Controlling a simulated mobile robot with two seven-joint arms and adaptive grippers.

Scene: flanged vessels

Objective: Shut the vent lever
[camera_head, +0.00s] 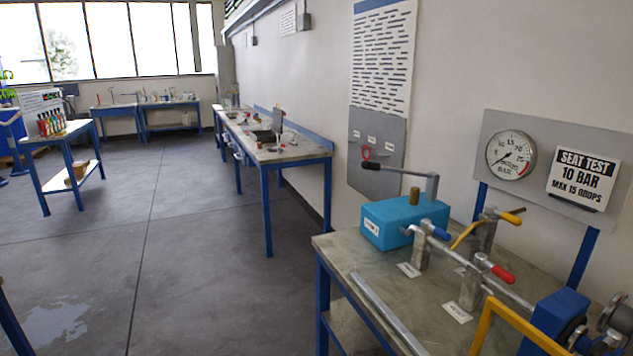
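Several small levers stand on metal valve posts on the workbench (345,248) at the right. One lever has a blue grip (437,232), one a red grip (501,274), and one post carries a bent yellow handle (463,236) with a yellow-orange grip (513,218) near it. The small labels on the bench are too small to read, so I cannot tell which is the vent lever or whether it is open. Neither of my grippers is in view.
A blue box (395,222) with a black-tipped handle (371,166) sits on the bench. Behind are a round gauge (511,154) and a seat test sign (583,180). A yellow bar (515,318) and blue block (556,318) stand front right. Open floor (190,270) lies left.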

